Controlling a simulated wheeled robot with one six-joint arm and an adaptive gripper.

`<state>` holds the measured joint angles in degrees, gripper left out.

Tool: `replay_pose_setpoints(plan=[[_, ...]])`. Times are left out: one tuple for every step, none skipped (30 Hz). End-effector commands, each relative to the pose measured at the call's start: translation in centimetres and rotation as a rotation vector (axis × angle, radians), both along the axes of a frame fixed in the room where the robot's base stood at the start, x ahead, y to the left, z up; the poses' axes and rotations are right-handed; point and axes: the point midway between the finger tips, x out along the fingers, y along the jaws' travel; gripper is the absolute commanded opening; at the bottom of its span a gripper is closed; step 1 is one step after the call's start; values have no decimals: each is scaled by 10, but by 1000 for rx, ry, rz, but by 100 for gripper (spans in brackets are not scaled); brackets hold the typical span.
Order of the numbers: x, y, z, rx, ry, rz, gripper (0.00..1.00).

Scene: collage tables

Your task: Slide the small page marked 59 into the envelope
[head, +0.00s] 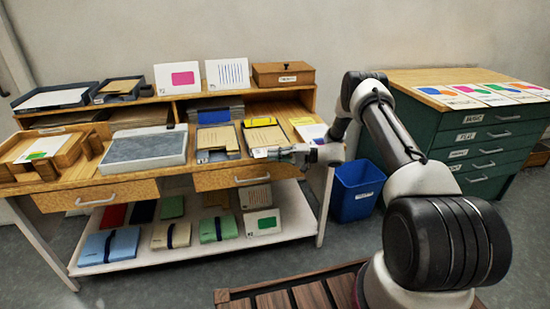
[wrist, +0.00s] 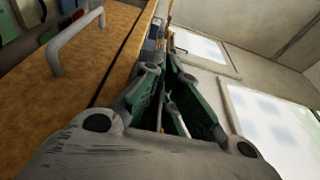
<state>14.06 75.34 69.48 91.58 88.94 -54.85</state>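My gripper (head: 278,152) is at the front edge of the desk top, reaching in from the right. In the wrist view its two fingers (wrist: 165,52) point away and lie close together. A thin pale strip shows by the fingertips in the head view, but I cannot tell whether it is held. A tan envelope-like piece with a yellow top (head: 264,138) lies just behind the gripper. A tan piece on a grey board (head: 217,143) lies to its left. No number 59 is readable, so I cannot pick out the small page for sure.
A grey slab (head: 145,150) and a wooden tray (head: 35,155) lie left on the desk. Drawers (head: 245,175) front it, with books on the lower shelf (head: 150,250). A blue bin (head: 356,190) and a green cabinet (head: 480,140) stand at right.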

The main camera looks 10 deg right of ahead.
Motion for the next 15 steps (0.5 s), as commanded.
replay_pose_setpoints(plan=[[1,0,0,0,-1,0,0],[2,0,0,0,-1,0,0],[3,0,0,0,-1,0,0],[3,0,0,0,-1,0,0],[3,0,0,0,-1,0,0],[4,0,0,0,-1,0,0],[4,0,0,0,0,0,0],[4,0,0,0,0,0,0],[4,0,0,0,0,0,0],[4,0,0,0,0,0,0],[4,0,0,0,0,0,0],[4,0,0,0,0,0,0],[4,0,0,0,0,0,6],[4,0,0,0,0,0,11],[4,0,0,0,0,-1,18]])
